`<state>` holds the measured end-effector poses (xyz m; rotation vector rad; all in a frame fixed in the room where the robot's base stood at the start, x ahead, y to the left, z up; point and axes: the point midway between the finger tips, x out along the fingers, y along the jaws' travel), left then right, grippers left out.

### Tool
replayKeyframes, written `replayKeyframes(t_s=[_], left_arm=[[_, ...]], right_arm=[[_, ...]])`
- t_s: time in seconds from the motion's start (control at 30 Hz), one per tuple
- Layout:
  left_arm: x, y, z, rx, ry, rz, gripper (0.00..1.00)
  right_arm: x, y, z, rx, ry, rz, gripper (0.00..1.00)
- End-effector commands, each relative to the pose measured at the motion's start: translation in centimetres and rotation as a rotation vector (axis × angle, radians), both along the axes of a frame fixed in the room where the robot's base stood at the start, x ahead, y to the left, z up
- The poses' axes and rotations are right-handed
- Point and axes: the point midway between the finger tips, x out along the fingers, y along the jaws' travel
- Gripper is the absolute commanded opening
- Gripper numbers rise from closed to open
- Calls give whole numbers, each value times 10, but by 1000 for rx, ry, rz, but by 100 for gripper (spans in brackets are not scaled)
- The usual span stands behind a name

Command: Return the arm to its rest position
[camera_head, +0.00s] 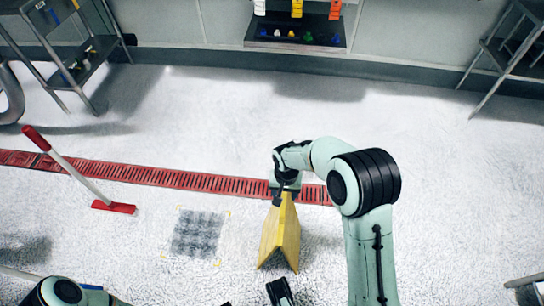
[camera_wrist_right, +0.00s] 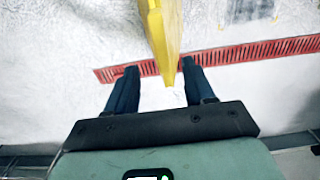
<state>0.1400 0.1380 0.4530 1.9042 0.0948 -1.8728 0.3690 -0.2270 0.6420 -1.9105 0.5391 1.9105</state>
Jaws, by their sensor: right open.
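The yellow folding floor sign (camera_head: 281,238) stands upright and tent-like on the floor, right of the dark grid patch. My right gripper (camera_head: 284,193) is at the sign's top edge in the head view. In the right wrist view, the fingers of my right gripper (camera_wrist_right: 159,86) are spread, with the sign's yellow edge (camera_wrist_right: 165,35) reaching between their tips. Clear gaps show on both sides, so it does not grip the sign. Part of my left arm shows at the bottom left; dark parts at the bottom edge may be my left gripper, too cropped to tell its state.
A red drain grate (camera_head: 190,179) crosses the floor behind the sign. The grid patch (camera_head: 199,234) lies left of it. Metal racks stand at the back corners, a dark shelf (camera_head: 295,34) at the back wall. Open floor lies right.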

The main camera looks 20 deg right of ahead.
Motion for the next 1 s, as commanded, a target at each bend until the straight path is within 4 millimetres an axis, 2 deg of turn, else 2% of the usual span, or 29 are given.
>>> replayKeyframes(t_s=[0.23,0.33,0.37,0.47,0.53,0.6,0.7,0.83,1.0], left_arm=[[0,0,4,0,0,0,43],[-4,-1,22,-5,9,-4,43],[-6,-2,30,-7,14,-7,43],[-14,-5,61,-16,42,-16,43],[-19,-7,84,-24,64,-24,43],[-23,-9,104,-33,87,-33,43],[-26,-12,129,-42,111,-42,43],[-26,-14,150,-51,134,-52,43],[-27,-15,156,-54,144,-56,43]], right_arm=[[-4,1,-2,5,5,6,53],[-23,7,-16,31,26,38,53],[-33,10,-22,46,33,52,53],[-80,25,-46,113,61,108,53],[-121,39,-58,168,75,140,53],[-160,55,-62,219,82,163,53],[-206,75,-56,277,79,179,53],[-242,95,-40,320,67,190,53],[-257,103,-32,335,54,197,53]])
